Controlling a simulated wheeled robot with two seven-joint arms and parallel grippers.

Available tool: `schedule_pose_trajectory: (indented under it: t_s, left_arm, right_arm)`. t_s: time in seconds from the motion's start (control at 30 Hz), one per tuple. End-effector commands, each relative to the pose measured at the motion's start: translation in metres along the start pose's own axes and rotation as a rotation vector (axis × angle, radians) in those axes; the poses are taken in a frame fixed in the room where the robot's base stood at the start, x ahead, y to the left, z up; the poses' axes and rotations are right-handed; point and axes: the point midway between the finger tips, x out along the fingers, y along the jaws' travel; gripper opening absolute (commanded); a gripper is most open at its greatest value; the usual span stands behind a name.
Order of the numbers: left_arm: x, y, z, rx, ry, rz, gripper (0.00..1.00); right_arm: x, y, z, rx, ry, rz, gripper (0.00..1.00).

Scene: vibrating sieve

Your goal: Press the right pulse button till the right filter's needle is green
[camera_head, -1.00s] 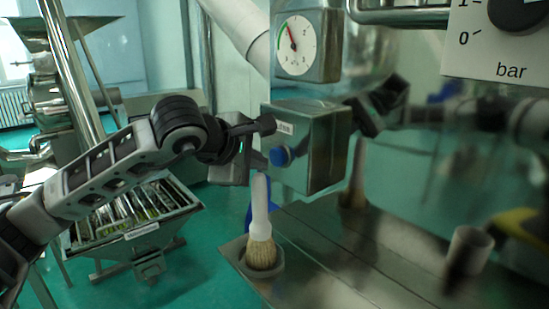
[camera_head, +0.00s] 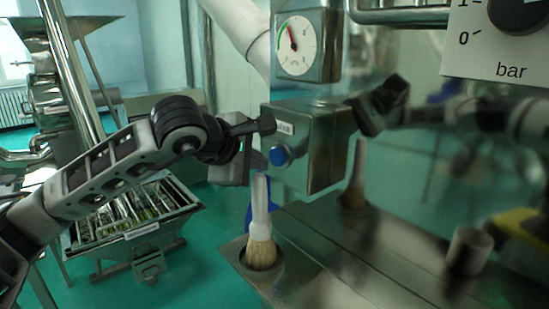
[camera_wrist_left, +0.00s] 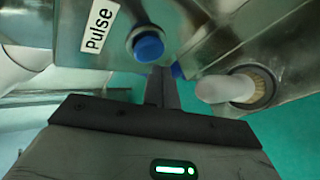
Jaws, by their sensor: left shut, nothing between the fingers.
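The blue pulse button (camera_head: 278,156) is on the front of a steel box (camera_head: 320,150) in the head view. It also shows under the "Pulse" label in the left wrist view (camera_wrist_left: 148,46). My left gripper (camera_head: 262,159) is shut and empty, its fingertips just left of the button. In the left wrist view the closed fingers (camera_wrist_left: 162,86) point at the button's lower edge; I cannot tell if they touch it. The round gauge (camera_head: 300,52) above the box has a green band at its left and a needle pointing up and left, near the band's upper end. My right gripper is not in view.
A brush (camera_head: 259,225) stands in a holder below the button, close under my left gripper. A shiny steel wall at the right mirrors my arm. A steel ledge (camera_head: 330,250) runs below. A sieve tray (camera_head: 150,228) stands at the left.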

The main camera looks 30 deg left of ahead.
Motion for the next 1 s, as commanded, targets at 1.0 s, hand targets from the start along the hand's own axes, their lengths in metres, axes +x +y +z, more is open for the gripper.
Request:
schedule_pose_trajectory:
  t_s: [1.0]
  left_arm:
    - [0.0094,0.0050,0.0053,0.000,-0.001,0.000,0.00]
  right_arm:
    - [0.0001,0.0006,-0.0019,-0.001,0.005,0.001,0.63]
